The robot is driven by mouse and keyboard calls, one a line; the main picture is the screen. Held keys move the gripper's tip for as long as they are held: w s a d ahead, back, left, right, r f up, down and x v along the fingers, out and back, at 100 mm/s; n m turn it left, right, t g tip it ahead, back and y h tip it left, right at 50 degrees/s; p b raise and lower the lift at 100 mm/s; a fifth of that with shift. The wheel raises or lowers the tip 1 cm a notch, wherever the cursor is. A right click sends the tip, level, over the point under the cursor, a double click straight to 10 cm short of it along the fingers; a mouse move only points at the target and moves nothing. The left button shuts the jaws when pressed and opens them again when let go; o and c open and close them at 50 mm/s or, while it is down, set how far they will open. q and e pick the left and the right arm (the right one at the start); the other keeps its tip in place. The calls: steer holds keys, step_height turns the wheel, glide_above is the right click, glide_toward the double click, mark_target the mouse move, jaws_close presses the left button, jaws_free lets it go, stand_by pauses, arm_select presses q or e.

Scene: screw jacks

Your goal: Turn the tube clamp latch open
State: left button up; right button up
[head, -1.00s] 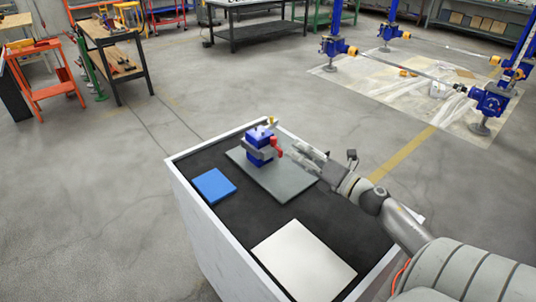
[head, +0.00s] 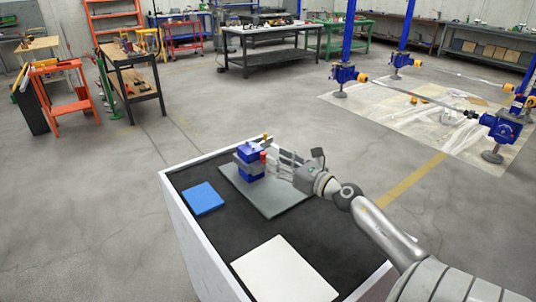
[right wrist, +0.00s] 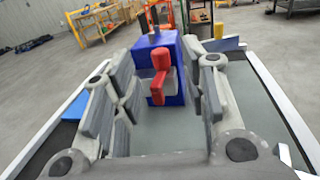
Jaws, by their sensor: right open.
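The tube clamp is a blue block with grey parts (head: 247,165), standing on a grey plate. Its red latch (head: 263,156) is on the side facing my right gripper. In the right wrist view the red latch (right wrist: 160,62) stands out in front of the blue block (right wrist: 174,96), its lower end hanging down. My right gripper (head: 279,160) is just right of the latch. In the right wrist view its fingers (right wrist: 165,92) are spread, one on each side of the latch, with gaps and nothing held. My left gripper is not in view.
The grey plate (head: 268,200) lies on a black-topped white cart (head: 190,240). A blue pad (head: 203,198) lies left of the clamp, and a white panel (head: 285,272) lies nearer the front. Benches and blue jack stands are far off across the floor.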

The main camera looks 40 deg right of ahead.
steer(key=shift+w+a+p, duration=0.2)
steer(key=shift+w+p, duration=0.1)
steer(key=shift+w, duration=2.05)
steer(key=shift+c, duration=0.5)
